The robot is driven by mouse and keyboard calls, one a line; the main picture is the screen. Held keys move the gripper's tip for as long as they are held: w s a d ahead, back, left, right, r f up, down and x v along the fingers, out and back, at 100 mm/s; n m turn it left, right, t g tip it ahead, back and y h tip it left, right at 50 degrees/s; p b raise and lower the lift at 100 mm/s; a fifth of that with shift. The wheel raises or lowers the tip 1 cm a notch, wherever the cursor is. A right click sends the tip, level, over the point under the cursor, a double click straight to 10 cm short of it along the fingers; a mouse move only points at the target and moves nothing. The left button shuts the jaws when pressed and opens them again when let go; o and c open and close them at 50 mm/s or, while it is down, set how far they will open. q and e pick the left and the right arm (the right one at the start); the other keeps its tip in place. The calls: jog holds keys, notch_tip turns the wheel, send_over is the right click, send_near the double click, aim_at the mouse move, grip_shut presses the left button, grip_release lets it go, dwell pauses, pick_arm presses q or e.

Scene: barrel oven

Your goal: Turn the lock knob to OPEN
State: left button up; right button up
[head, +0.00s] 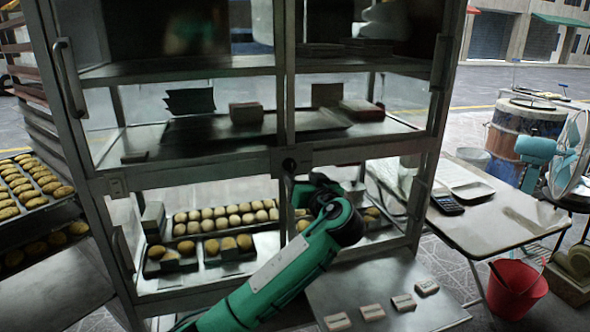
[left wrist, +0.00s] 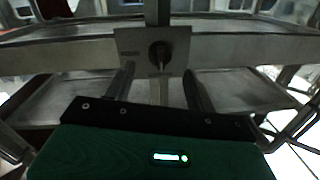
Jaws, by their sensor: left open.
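The lock knob (head: 289,164) is a small dark knob on a metal plate at the middle post of the glass cabinet. In the left wrist view the knob (left wrist: 159,54) stands out dark on its plate (left wrist: 180,45), and its grip looks close to upright. My left gripper (head: 296,184) is just below and in front of the knob in the head view. In the left wrist view its two dark fingers (left wrist: 158,80) are apart, one to each side below the knob, with nothing between them. I cannot tell whether they touch the plate. My right gripper is not in view.
The cabinet (head: 215,172) holds trays of buns behind glass doors with metal handles (head: 68,80). A metal table (head: 345,290) with small pale blocks stands in front. At right are a side table (head: 490,225), a red bucket (head: 517,288) and a fan (head: 565,160).

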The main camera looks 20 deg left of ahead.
aim_at(293, 168)
pick_arm(q)
jog(key=x, duration=0.5)
jog(key=shift+w+a, duration=0.1)
jog(key=shift+w, duration=0.05)
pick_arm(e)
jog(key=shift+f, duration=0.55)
pick_arm(q)
jog(key=c, duration=0.9)
jog(key=shift+c, duration=0.4)
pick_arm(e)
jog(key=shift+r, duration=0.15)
